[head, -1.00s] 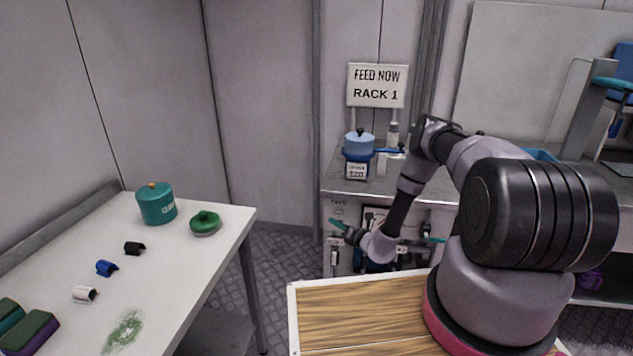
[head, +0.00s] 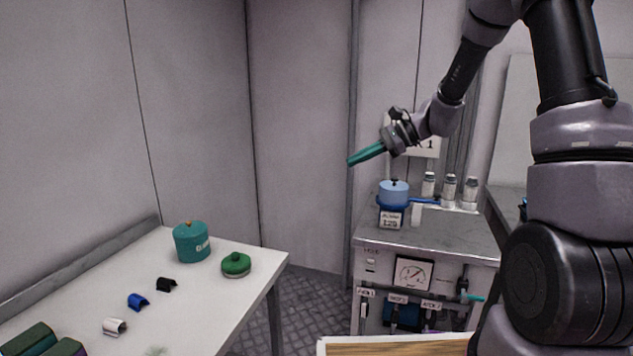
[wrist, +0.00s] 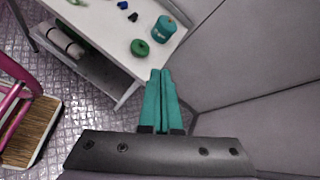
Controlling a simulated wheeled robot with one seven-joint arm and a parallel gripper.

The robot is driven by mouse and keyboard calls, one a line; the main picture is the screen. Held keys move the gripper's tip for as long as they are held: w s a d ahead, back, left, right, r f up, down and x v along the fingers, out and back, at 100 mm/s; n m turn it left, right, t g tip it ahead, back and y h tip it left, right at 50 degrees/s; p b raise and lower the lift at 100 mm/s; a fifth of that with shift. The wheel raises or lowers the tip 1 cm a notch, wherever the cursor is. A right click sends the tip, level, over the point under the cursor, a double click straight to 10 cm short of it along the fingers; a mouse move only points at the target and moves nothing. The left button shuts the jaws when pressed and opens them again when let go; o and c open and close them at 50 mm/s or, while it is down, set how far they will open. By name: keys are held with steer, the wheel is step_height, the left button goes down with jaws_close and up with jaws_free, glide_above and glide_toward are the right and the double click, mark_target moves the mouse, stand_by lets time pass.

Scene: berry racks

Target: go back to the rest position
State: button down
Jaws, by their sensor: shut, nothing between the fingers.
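My gripper (head: 366,154) is raised in the air in front of the back wall, left of the sign, with its teal fingers together and pointing left. In the wrist view my gripper (wrist: 160,75) shows its two teal fingers side by side, shut with nothing between them. The fingers touch nothing. My arm reaches up and over from the right side of the head view.
A white table (head: 215,310) at left holds a teal canister (head: 192,242), a green lidded dish (head: 236,265) and small clips. A metal rack (head: 440,236) behind carries a blue pot (head: 393,193) and several jars. Patterned floor (wrist: 90,100) lies open beside the table.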

steer(key=s+d+r+n+t+h, duration=0.2)
steer(key=s+d+r+n+h, duration=0.1)
steer(key=s, duration=0.5)
steer(key=s+d+r+n+t+h, duration=0.2)
steer(key=s+d+r+n+h, duration=0.1)
steer(key=s+d+r, duration=0.3)
steer(key=s+d+r+n+t+h, duration=0.1)
steer(key=s+d+r+n+h, duration=0.2)
steer(key=s, duration=0.8)
step_height(320, 180, up, 2)
steer(key=shift+d+r+n+t+h, duration=0.3)
steer(key=shift+d+t+h, duration=0.15)
steer(key=shift+d, duration=0.65)
